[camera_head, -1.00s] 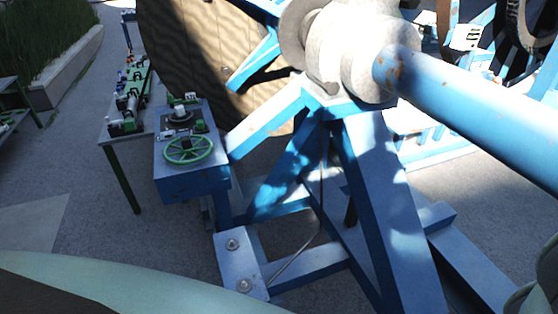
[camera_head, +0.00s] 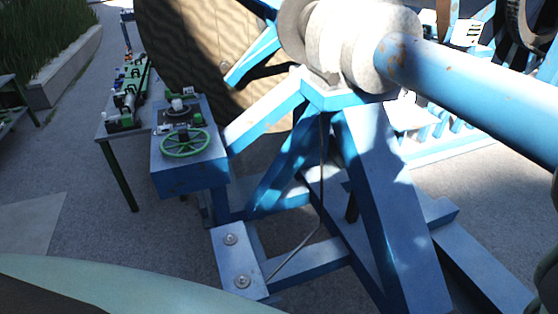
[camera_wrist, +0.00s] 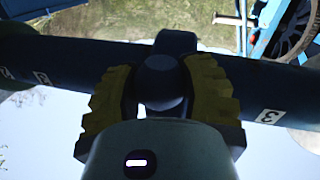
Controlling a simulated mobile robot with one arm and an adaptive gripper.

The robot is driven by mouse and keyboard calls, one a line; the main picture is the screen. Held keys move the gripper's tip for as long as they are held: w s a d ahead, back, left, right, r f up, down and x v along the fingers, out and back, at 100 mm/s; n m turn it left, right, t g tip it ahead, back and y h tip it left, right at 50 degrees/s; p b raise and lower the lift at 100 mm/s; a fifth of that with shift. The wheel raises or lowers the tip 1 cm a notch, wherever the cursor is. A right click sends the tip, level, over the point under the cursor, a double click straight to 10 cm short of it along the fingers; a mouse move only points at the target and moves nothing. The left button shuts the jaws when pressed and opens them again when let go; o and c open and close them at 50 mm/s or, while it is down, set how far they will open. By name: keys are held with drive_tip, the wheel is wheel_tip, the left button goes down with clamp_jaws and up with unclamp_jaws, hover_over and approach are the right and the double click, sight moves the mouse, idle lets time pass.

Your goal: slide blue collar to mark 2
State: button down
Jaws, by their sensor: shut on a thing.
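In the wrist view a dark bar (camera_wrist: 72,62) runs across the picture. A dark collar (camera_wrist: 176,42) sits on it at the middle, with a round knob (camera_wrist: 162,82) facing me; its blue colour is lost in shadow. The yellow-padded fingers of my gripper (camera_wrist: 163,95) are closed on either side of the knob. A white label reading 3 (camera_wrist: 269,116) is on the bar to the right of my gripper. Another small label (camera_wrist: 38,77) is at the left; its figure is not clear. In the head view a thick blue shaft (camera_head: 475,85) shows, but my gripper does not.
A blue box with a green handwheel (camera_head: 185,143) and a table with parts (camera_head: 120,120) are at the left. Paved floor is open at the left.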

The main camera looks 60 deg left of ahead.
drive_tip(key=shift+s+d+r, duration=0.1)
drive_tip(key=shift+s+r, duration=0.05)
drive_tip(key=shift+r, duration=0.05)
drive_tip(key=shift+c, duration=2.1)
unclamp_jaws()
drive_tip(key=v, duration=1.2)
